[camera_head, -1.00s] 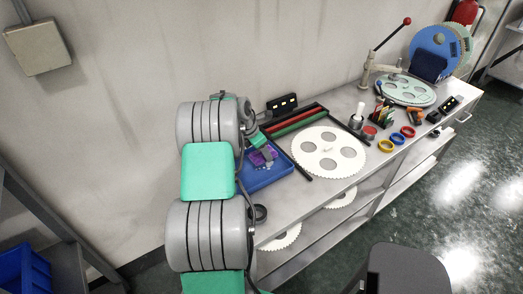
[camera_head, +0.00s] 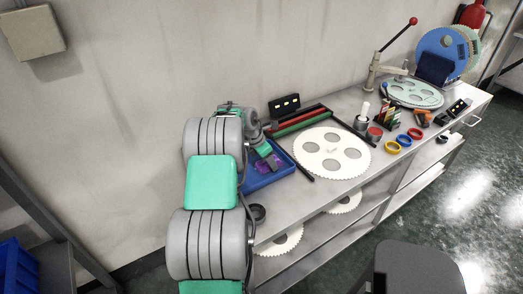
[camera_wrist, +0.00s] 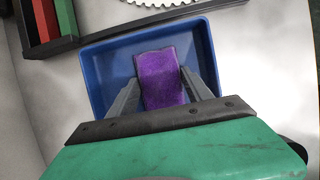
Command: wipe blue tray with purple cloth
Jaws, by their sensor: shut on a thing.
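The blue tray (camera_head: 284,168) lies on the bench just past my arm, and my arm hides its left part. In the wrist view the blue tray (camera_wrist: 97,62) sits beneath my gripper. My gripper (camera_wrist: 166,88) is shut on the purple cloth (camera_wrist: 161,75), which is folded into a narrow pad between the two grey fingers. The cloth's far end is over the tray floor; I cannot tell whether it touches it. In the head view the cloth (camera_head: 272,161) shows as a small purple patch in the tray, beside my gripper (camera_head: 268,153).
A black rack with red and green bars (camera_head: 298,122) stands behind the tray. A white toothed disc (camera_head: 333,151) lies to its right. Yellow (camera_head: 392,147) and red (camera_head: 415,133) rings lie farther right.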

